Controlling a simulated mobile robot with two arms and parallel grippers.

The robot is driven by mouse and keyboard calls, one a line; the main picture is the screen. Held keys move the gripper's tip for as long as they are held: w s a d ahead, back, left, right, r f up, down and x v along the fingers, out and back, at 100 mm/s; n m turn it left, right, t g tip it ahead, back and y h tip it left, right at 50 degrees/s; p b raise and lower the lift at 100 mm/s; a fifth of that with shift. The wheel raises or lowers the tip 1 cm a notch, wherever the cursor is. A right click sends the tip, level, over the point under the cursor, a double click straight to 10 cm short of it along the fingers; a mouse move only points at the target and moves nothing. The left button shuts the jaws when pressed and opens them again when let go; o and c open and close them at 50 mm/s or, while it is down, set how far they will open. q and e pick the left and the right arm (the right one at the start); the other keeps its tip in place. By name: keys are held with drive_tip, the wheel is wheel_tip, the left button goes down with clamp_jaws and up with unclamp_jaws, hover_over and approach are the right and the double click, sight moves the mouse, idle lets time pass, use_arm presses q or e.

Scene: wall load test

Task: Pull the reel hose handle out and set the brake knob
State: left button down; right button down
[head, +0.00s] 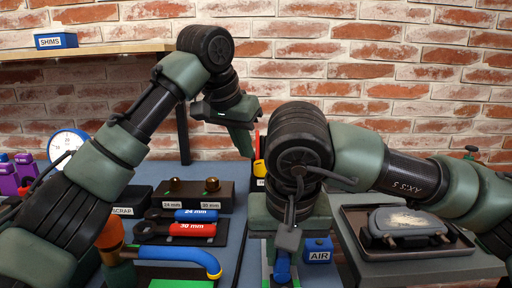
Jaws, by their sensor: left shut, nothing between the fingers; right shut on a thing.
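My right gripper (285,256) points down at the front centre and is shut on a blue piece (283,271), which looks like the hose handle; the gripper covers much of it. A blue box labelled AIR (318,251) stands just right of it. My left gripper (246,150) is shut and empty, pointing down at the back centre. Beside its tips is a yellow and black item with a red part (259,168), partly behind my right arm. I cannot tell whether they touch. I cannot make out the reel or brake knob; my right arm hides much of the centre.
A black SCRAP bin (130,199) and a dial (66,146) are further left. A tray (353,221) with a worn block (405,222) is at right. A shelf (95,49) is upper left.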

sight(257, 164)
use_arm(q)
wheel_tip(257, 164, up, 2)
drive_tip(key=shift+r, duration=0.15)
use_arm(e)
drive_tip(key=shift+s, duration=0.1)
use_arm(q)
drive_tip(key=shift+s+d+f, duration=0.15)
drive_tip(key=shift+d+f, duration=0.3)
drive_tip(key=shift+f, duration=0.55)
drive_tip(key=shift+s+d+f, duration=0.2)
drive_tip(key=shift+d+f, duration=0.25)
drive_tip(key=shift+f, duration=0.6)
drive_tip(key=shift+s+d+f, duration=0.15)
drive_tip(key=shift+d+f, duration=0.3)
drive_tip(key=shift+f, duration=0.55)
drive_tip(key=shift+w, duration=0.1)
